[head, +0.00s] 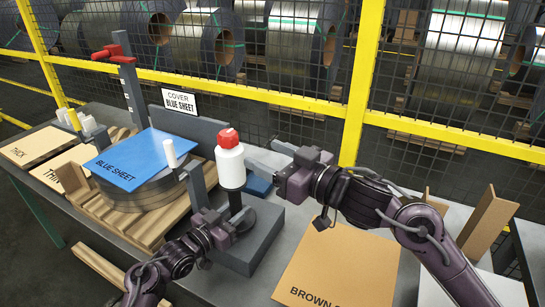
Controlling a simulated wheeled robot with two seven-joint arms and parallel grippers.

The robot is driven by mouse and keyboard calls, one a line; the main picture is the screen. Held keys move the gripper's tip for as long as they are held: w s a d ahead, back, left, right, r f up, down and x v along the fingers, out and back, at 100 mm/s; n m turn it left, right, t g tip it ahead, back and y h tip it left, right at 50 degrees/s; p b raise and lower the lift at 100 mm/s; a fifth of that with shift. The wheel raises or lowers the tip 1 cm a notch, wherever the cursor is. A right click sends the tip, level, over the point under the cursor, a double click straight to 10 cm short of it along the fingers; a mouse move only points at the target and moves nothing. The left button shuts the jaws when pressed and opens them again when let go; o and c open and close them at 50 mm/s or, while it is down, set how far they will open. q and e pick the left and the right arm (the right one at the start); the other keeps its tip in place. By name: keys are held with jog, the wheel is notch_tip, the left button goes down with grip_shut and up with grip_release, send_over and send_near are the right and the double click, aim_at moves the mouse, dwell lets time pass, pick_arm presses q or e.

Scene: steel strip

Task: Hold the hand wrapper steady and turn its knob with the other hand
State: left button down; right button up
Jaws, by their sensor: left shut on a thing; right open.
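The hand wrapper, a white roll (231,167) with a red knob (228,138) on top, stands upright over a dark stem and round black base on a grey block (262,243). My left gripper (222,202) is below and left of the white roll, shut on the wrapper's lower part; the exact contact is partly hidden. My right gripper (270,160) is open and empty, just right of the white roll, its fingers pointing left. It sits lower than the red knob and apart from it.
A blue sheet (130,160) lies on a steel coil (145,192) on wooden slats, with a white post beside it. A red-handled upright (128,75) and a grey plate stand behind. Brown board (345,262) lies front right. A yellow mesh fence (270,95) closes the back.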

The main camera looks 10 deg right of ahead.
pick_arm(q)
jog(key=shift+r, duration=0.15)
jog(key=c, duration=1)
grip_release()
